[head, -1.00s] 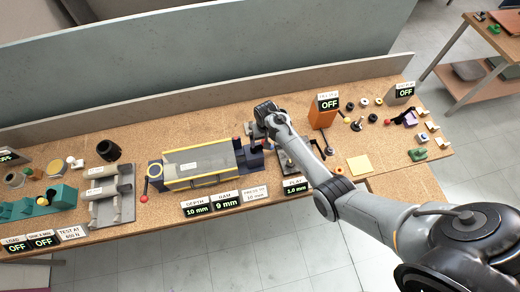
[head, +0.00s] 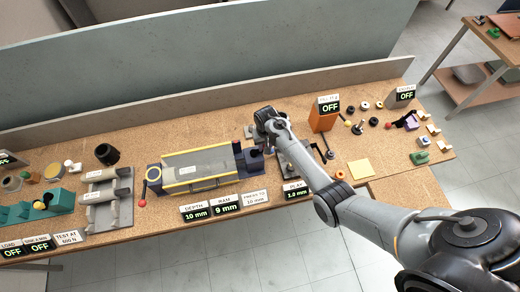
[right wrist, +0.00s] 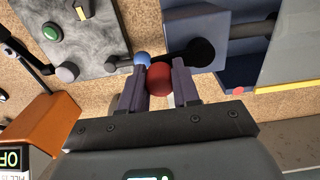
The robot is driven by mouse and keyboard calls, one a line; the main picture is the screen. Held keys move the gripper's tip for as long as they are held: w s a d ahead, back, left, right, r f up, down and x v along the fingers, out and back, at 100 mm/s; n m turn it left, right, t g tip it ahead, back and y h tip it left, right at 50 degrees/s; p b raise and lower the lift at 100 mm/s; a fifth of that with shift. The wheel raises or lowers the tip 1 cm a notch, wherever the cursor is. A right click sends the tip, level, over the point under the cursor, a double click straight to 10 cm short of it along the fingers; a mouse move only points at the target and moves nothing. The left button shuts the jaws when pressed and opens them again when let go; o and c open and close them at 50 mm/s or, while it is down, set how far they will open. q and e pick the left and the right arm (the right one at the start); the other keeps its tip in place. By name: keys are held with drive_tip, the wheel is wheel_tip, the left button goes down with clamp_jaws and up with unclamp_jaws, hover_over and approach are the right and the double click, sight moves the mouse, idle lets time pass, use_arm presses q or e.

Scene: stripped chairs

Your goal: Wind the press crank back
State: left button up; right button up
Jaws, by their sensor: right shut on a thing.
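The press (head: 200,166) is a grey bed with yellow edges between dark blue end blocks, lying on the cork-topped bench. Its crank is at the right end; in the right wrist view it shows as a black arm (right wrist: 185,54) ending in a red ball knob (right wrist: 159,80). My right gripper (right wrist: 159,88) is shut on that red knob, one finger on each side of it. In the head view my right gripper (head: 264,132) is over the press's right end and hides most of the crank. The ram sign (head: 226,205) reads 9 mm and the depth sign (head: 195,212) 10 mm. My left gripper is out of view.
An orange block (head: 322,121) stands right of my gripper. A grey plate (right wrist: 70,38) with a green button lies beside the crank, and a blue ball (right wrist: 142,58) is close to my left-hand finger. Grey blocks (head: 105,196) stand left of the press. A low wall backs the bench.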

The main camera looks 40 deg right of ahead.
clamp_jaws()
drive_tip(key=w+n, duration=0.1)
drive_tip(key=n, duration=0.1)
drive_tip(key=w+n, duration=0.1)
drive_tip(key=n, duration=0.1)
drive_tip(key=shift+d+n, duration=0.15)
drive_tip(key=shift+n, duration=0.25)
drive_tip(key=shift+w+n+b, duration=0.35)
drive_tip(key=shift+w+n, duration=0.2)
drive_tip(key=shift+n, duration=0.65)
drive_tip(key=shift+w+a+n, duration=0.25)
drive_tip(key=shift+w+n, duration=0.2)
drive_tip(key=shift+n, duration=0.75)
